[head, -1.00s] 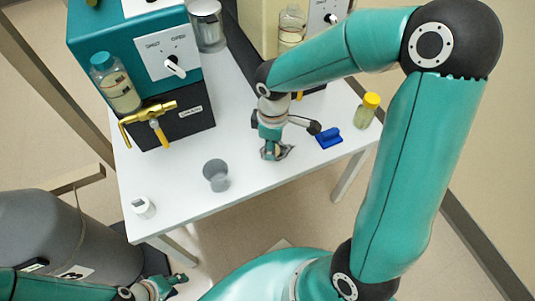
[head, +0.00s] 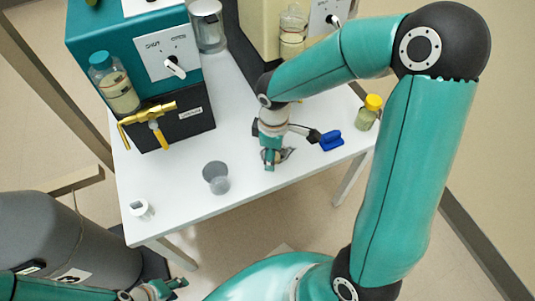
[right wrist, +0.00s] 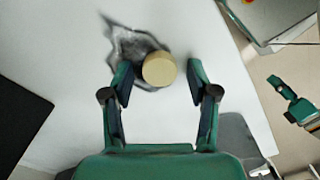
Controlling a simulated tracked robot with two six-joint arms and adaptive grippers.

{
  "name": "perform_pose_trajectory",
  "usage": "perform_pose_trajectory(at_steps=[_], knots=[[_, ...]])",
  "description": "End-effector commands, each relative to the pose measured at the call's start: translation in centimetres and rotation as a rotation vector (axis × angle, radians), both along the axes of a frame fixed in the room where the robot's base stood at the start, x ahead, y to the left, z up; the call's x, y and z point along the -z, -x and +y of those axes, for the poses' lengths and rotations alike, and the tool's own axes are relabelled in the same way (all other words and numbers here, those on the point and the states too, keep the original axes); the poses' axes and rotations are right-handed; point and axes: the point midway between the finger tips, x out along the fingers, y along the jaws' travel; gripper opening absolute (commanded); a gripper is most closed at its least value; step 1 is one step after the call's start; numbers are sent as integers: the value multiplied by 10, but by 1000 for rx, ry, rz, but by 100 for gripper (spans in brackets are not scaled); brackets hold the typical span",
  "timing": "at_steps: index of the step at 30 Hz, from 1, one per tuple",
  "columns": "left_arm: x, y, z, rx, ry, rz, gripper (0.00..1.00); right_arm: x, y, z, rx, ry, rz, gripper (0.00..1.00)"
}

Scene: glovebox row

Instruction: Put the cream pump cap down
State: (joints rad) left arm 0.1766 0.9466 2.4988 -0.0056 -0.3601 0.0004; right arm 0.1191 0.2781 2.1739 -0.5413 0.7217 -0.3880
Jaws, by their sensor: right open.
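The cream pump cap (right wrist: 159,69) shows in the right wrist view as a round cream disc, with a dark shadow on the white table beside it. My right gripper (right wrist: 160,72) is open, one finger on each side of the cap, with visible gaps between fingers and cap. In the head view my right gripper (head: 272,160) points down at the table's front part and mostly hides the cap. Whether the cap's underside touches the table is unclear. My left gripper (head: 168,286) is low at the bottom left, off the table; its finger gap is unclear.
On the white table (head: 180,213) stand a grey cup (head: 215,177), a small white container (head: 141,210), a blue object (head: 331,140) and a yellow-lidded jar (head: 368,112). A teal-and-black machine (head: 178,125) with a brass tap stands behind. Bare tabletop lies between cup and right gripper.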

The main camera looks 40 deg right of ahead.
Motion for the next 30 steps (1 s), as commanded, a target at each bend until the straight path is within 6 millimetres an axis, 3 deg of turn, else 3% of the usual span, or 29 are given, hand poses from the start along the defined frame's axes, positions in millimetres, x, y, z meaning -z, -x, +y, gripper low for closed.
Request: perform_pose_trajectory(at_steps=[5, 21, 30], knots=[[-7, 0, 0, 0, 0, 0, 40, -15, -1, 0, 0, 2, -3, 59], [-39, 0, 0, 0, 0, 0, 40, -111, -1, 0, 0, 0, -3, 59], [-41, 0, 0, 0, 0, 0, 40, -123, 0, 0, 0, -1, 1, 59]])
